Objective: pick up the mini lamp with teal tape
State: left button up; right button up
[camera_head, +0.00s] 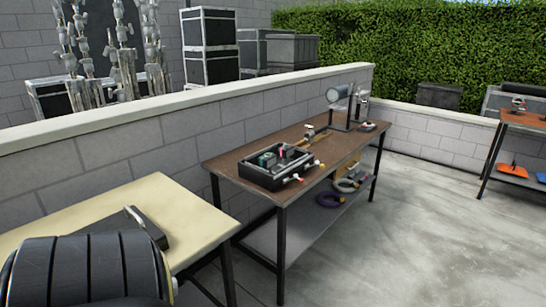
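A dark open tray (262,178) sits on the near part of the brown-topped table (222,163). It holds several small items, among them a small teal-coloured patch (266,159); I cannot tell whether this is tape on a mini lamp. A larger grey cylindrical lamp (338,95) stands on a black stand toward the far end of the same table, with another small fixture (363,90) beside it. No teal tape can be made out on either. Neither of my grippers is in view.
A pale-topped table (165,205) with a dark flat case (147,225) is at the lower left. Coiled cables (330,199) lie on the brown table's lower shelf. A low block wall (130,145) runs behind. Concrete floor (430,240) is clear at the right, before another table (522,120).

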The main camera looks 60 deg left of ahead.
aim_at(266, 163)
jog(key=u, duration=0.4)
jog(key=i, duration=1.95)
jog(key=u, duration=1.75)
jog(key=i, duration=1.05)
jog(key=u, duration=1.35)
jog(key=i, duration=0.2)
